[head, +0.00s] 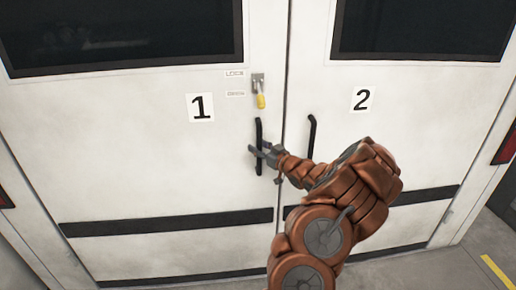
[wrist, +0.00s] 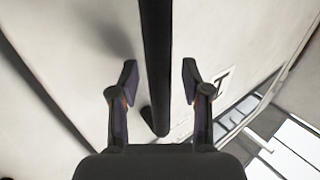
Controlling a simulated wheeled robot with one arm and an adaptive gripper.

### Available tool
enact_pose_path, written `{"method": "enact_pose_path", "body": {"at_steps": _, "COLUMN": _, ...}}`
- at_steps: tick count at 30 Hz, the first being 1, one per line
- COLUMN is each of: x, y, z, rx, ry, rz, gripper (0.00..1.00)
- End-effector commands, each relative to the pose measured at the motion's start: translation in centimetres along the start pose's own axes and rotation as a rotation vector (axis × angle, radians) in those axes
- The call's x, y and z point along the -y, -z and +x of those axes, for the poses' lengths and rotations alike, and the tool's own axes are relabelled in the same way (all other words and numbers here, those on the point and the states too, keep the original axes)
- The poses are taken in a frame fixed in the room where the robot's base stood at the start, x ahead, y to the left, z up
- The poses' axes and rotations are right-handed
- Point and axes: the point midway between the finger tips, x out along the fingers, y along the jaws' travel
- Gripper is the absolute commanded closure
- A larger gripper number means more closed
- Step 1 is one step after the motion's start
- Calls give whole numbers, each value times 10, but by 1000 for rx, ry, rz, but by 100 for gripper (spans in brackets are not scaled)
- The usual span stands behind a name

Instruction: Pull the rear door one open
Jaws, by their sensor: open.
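Rear door one (head: 150,150) is the white left door, marked with a black 1. It appears shut, with its edge along the seam beside door two. Its black vertical handle (head: 259,132) stands near that seam. My gripper (head: 256,153) is at the lower half of the handle, coming from the right. In the wrist view, the handle (wrist: 157,50) runs between the two spread fingers of my gripper (wrist: 159,78), with gaps on both sides. The fingers are open and do not grip it. My gripper hides part of the handle in the head view.
Door two (head: 420,130), marked 2, stands to the right with its own black handle (head: 312,135), close to my arm. A latch with a yellow grip (head: 260,95) sits above handle one. Grey floor (head: 465,262) shows at lower right.

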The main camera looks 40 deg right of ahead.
Motion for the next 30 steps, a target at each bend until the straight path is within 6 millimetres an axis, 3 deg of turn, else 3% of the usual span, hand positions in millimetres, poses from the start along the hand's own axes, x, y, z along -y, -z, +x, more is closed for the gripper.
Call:
{"method": "enact_pose_path", "body": {"at_steps": 2, "x": 0, "y": 0, "z": 0, "rx": 0, "ry": 0, "rz": 0, "gripper": 58}}
{"method": "enact_pose_path", "body": {"at_steps": 14, "x": 0, "y": 0, "z": 0, "rx": 0, "ry": 0, "rz": 0, "gripper": 99}}
{"method": "enact_pose_path", "body": {"at_steps": 30, "x": 4, "y": 0, "z": 1, "rx": 0, "ry": 3, "rz": 1, "gripper": 100}}
